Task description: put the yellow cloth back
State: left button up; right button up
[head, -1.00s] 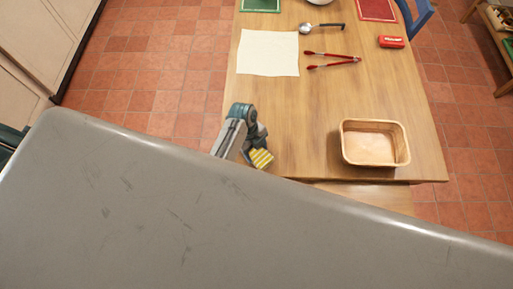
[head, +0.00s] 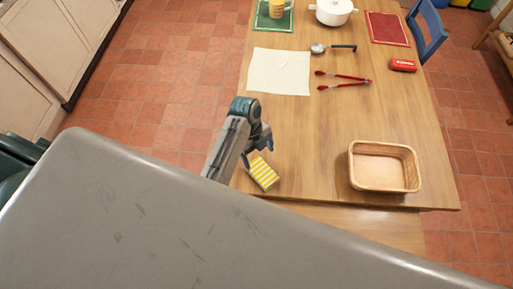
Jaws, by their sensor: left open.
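The yellow cloth (head: 264,174), with white stripes, lies on the wooden table (head: 310,130) near its front left edge. My left gripper (head: 251,160) is open just to the left of the cloth and above it, at the end of the arm that rises past the grey surface. I cannot tell whether a finger touches the cloth. My right gripper is not in view.
A wicker basket (head: 384,184) stands empty at the table's front right. A white sheet (head: 279,71), a ladle (head: 332,48), red tongs (head: 343,80) and a red box (head: 403,65) lie farther back. A white pot (head: 333,12) is at the back. The table's middle is clear.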

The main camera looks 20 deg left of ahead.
pick_arm(q)
jog(key=shift+v, duration=1.85)
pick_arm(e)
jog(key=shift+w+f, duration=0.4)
